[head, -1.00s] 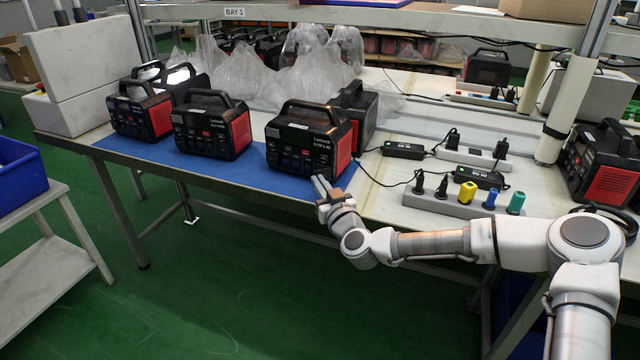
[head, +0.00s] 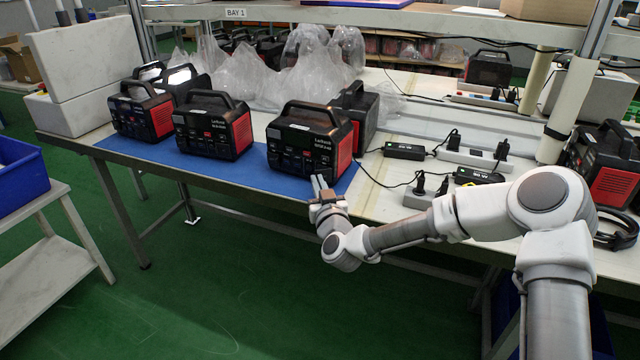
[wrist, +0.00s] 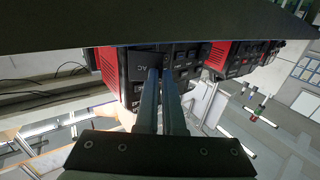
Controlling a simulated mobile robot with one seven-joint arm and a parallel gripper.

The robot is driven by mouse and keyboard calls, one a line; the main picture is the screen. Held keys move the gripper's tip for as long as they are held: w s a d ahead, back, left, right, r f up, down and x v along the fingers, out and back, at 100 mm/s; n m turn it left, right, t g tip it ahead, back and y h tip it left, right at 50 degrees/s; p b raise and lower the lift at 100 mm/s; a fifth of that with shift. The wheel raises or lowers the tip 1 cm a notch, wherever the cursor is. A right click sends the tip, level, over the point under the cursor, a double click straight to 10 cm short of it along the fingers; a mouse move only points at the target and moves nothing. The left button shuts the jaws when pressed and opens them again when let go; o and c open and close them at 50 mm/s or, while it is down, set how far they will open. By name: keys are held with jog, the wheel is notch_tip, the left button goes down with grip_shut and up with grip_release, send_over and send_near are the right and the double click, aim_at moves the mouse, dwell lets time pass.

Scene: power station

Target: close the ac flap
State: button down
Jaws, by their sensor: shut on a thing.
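The power station (head: 298,145) nearest my gripper is black with red sides and a top handle. It stands upright on the blue mat, its front facing the table's front edge. In the wrist view, its dark flap marked AC (wrist: 143,66) shows on the front, beside the fingertips. My gripper (head: 318,180) is low at the front right of this station; it also shows in the wrist view (wrist: 164,72). Its two long fingers point at the front panel and are shut on the AC flap, with only a narrow gap between them. The fingers hide part of the flap and panel.
Two more power stations (head: 213,128) (head: 142,110) stand to the left on the blue mat (head: 230,174). Another stands close behind (head: 362,108). Chargers, cables and a power strip (head: 418,198) lie to the right. The green floor in front is clear.

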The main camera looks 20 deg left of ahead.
aim_at(318, 168)
jog(key=shift+w+a+r+m+t+h, duration=0.1)
jog(key=shift+a+m+t+h, duration=0.2)
jog(key=shift+m+h, duration=0.45)
jog(key=shift+w+a+f+m+t+h, duration=0.15)
jog(key=shift+a+m+t+h, duration=0.25)
jog(key=shift+h, duration=0.65)
jog(key=shift+w+a+r+m+t+h, duration=0.15)
jog(key=shift+a+m+t+h, duration=0.1)
jog(key=shift+m+h, duration=0.55)
jog(key=h, duration=0.1)
jog(key=m+h, duration=0.1)
jog(key=w+m+h, duration=0.1)
jog(key=h, duration=0.1)
jog(key=shift+a, duration=0.4)
jog(key=shift+w+a+m+h, duration=0.15)
jog(key=shift+w+m+h, duration=0.1)
jog(key=shift+m+h, duration=0.8)
jog(key=shift+h, duration=0.35)
jog(key=c, duration=1)
grip_release()
jog(key=s+a+p, duration=0.1)
jog(key=s, duration=0.4)
jog(key=s+a+p, duration=0.1)
jog(key=s, duration=0.5)
jog(key=s+a+p, duration=0.1)
jog(key=s, duration=0.5)
jog(key=shift+p, duration=0.35)
